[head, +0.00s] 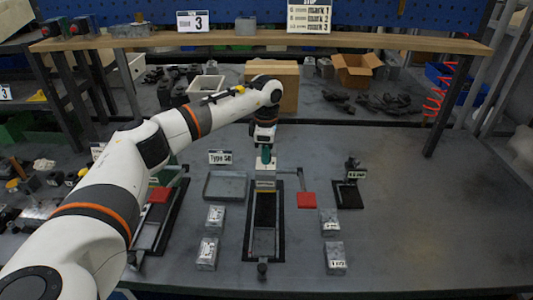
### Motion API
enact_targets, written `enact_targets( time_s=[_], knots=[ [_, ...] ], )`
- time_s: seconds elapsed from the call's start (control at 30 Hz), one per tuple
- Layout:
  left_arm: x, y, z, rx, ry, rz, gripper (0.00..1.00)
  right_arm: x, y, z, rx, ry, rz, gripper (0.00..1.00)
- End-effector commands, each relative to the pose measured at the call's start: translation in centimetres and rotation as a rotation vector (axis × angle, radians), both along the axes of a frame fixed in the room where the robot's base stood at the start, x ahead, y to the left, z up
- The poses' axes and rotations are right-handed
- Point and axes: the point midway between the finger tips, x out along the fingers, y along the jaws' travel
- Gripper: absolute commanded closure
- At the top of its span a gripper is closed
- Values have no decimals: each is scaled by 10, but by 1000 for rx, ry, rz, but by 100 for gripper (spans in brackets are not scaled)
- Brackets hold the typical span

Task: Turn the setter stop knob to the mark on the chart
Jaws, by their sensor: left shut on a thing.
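The setter (249,225) is a long dark frame in the middle of the bench, with a pale block (265,173) at its far end. My left gripper (266,158) points down at this far end. It is shut on a small teal piece, apparently the stop knob, mostly hidden by the gripper. A dark round knob (262,270) is at the setter's near end. The chart (309,18) is a pale card above the shelf; its small lines list marks but are hard to read. My right gripper is not in view.
Metal blocks (207,254) (335,258) stand on both sides of the setter. A red pad (307,200) is close on its right. An empty tray (225,185) and a "Type SB" sign (220,157) are left. The bench's right side is clear.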

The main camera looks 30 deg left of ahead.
Motion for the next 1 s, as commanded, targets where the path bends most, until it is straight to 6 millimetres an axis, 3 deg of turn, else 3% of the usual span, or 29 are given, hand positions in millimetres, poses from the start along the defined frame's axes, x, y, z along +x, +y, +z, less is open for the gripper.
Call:
enact_targets(
  time_s=[1.0],
  knots=[
    [0,1,1,0,-3,-889,96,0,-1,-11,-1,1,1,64]
  ],
)
